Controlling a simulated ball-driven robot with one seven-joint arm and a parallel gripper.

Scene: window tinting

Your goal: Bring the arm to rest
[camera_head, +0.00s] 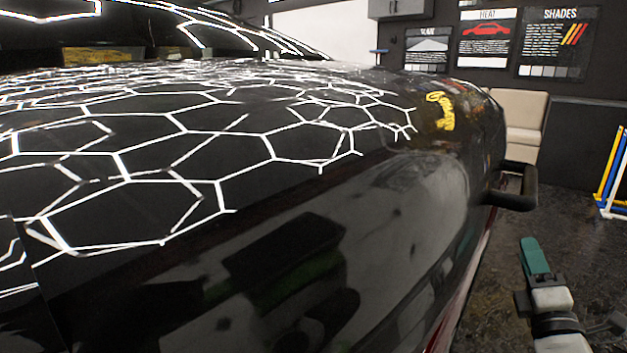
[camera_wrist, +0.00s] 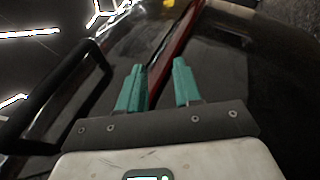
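My gripper (camera_head: 533,250) is at the lower right of the head view, beside the dark glossy car (camera_head: 330,240) and over the floor. Its teal fingers point up in that view and overlap, so the gap between them is hidden there. In the wrist view my gripper (camera_wrist: 160,68) has its two teal fingers apart with nothing between them. The car body lies beyond the fingertips, and I see no contact with it.
A dark protruding bar (camera_head: 513,195) sticks out from the car near my gripper; a dark bar also shows left in the wrist view (camera_wrist: 65,95). A beige seat (camera_head: 522,115) and a coloured rack (camera_head: 614,175) stand behind. Dark floor (camera_head: 565,230) lies open on the right.

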